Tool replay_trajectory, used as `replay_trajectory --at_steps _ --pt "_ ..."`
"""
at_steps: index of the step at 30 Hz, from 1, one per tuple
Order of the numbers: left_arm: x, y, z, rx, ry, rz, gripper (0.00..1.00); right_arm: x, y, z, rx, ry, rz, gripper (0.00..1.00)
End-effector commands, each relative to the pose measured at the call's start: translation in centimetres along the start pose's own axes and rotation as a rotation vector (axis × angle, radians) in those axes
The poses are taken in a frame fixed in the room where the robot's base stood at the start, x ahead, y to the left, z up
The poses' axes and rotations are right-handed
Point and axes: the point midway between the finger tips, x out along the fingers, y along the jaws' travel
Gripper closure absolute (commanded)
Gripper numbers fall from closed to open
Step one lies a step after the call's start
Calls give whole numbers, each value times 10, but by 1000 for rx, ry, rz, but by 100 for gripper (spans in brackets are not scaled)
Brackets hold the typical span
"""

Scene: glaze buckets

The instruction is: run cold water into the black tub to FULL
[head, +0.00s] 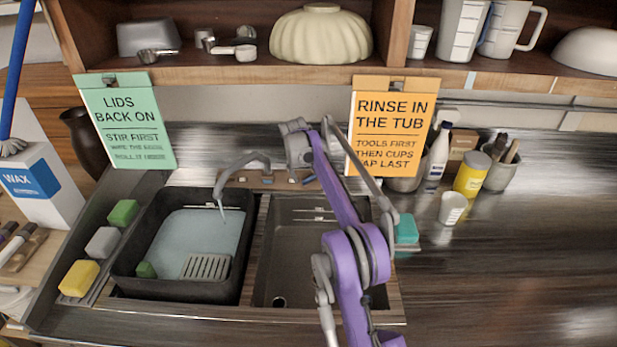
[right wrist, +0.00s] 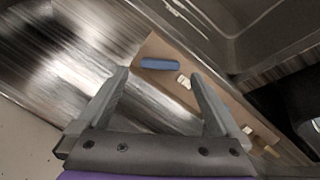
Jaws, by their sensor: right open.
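The black tub (head: 125,262) sits in the left basin of the sink in the head view. Pale blue water (head: 192,238) shows inside it, below the rim. The grey faucet spout (head: 240,165) arches over the tub, its tip above the water; I cannot tell clearly whether water runs. My right gripper (head: 292,130) is behind the sink, right of the faucet. In the right wrist view it is open and empty (right wrist: 160,76), above a brown strip (right wrist: 150,92) with a blue bar (right wrist: 160,64) and small white pieces (right wrist: 184,82). My left gripper is out of view.
The right basin (head: 300,245) is empty. Sponges (head: 78,278) line the left edge. An orange sign (head: 392,125) stands close right of my gripper.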

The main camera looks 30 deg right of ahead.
Motion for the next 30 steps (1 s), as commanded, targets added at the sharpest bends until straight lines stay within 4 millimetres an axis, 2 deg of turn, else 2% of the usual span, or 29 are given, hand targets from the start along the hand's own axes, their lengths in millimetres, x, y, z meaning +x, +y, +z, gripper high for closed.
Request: replay_trajectory --at_steps 3,10,15,30 --pt "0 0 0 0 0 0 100 -26 0 0 -1 0 0 0" --pt "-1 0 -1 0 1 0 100 -57 0 0 -2 0 0 0" --pt "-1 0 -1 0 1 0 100 -63 0 0 -1 0 0 0" --pt "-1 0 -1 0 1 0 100 -62 0 0 -1 0 0 0"
